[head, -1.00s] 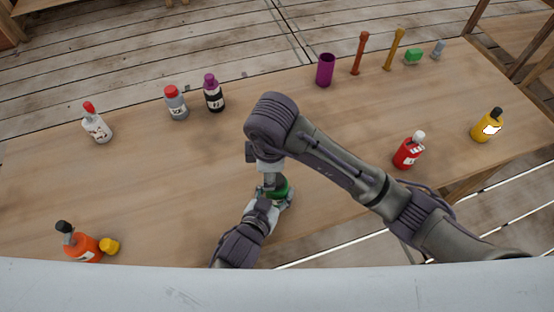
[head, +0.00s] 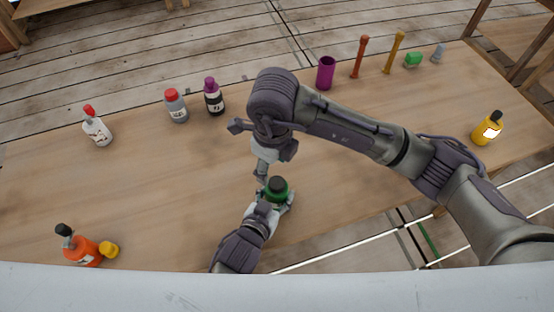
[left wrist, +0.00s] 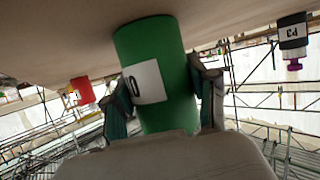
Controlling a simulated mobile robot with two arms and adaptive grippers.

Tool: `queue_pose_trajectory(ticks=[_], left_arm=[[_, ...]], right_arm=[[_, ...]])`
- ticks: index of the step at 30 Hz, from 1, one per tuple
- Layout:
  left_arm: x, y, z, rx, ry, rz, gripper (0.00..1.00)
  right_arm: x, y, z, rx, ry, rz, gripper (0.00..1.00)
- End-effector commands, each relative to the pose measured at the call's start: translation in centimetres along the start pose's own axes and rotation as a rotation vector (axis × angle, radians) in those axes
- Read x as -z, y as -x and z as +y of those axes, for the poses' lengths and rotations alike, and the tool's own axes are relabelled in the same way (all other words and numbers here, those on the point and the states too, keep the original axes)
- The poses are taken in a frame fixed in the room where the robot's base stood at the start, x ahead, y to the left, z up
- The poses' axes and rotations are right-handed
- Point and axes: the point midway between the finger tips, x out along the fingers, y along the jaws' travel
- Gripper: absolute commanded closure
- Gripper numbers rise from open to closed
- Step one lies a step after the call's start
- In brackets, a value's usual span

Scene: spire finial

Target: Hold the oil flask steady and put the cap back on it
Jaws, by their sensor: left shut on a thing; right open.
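The green flask (head: 276,193) stands upright on the table near its front edge, with a dark cap (head: 278,183) sitting on its top. My left gripper (head: 272,206) is shut around the flask's body. In the left wrist view the flask (left wrist: 160,55) is upside down in the picture, with a white label, between the two fingers (left wrist: 165,98); its capped end is hidden there. My right gripper (head: 262,172) is open, just beyond and left of the cap, and looks apart from it. Whether the cap is fully seated I cannot tell.
An orange bottle (head: 82,252) with a yellow object (head: 109,249) beside it stands front left. White (head: 97,130), grey (head: 176,108) and black (head: 214,98) bottles stand back left. A purple cup (head: 326,74) is at the back; a yellow bottle (head: 487,131) is far right.

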Motion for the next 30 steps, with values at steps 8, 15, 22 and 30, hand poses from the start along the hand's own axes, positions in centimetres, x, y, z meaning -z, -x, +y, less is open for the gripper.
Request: queue_pose_trajectory(ticks=[8, 15, 22, 30], left_arm=[[0.0, 0.0, 0.0, 0.0, 0.001, 0.0, 1.0], [0.0, 0.0, 0.0, 0.0, 0.001, 0.0, 1.0], [0.0, 0.0, 0.0, -0.001, 0.001, 0.0, 1.0], [0.0, 0.0, 0.0, -0.001, 0.001, 0.0, 1.0]], right_arm=[[0.6, 1.0, -0.4, -0.021, 0.6, 0.028, 0.41], [1.0, 1.4, -0.5, -0.041, 0.872, 0.038, 0.41], [1.0, 1.4, -0.5, -0.044, 0.913, 0.038, 0.41], [1.0, 1.0, -0.5, -0.046, 0.91, 0.038, 0.41]])
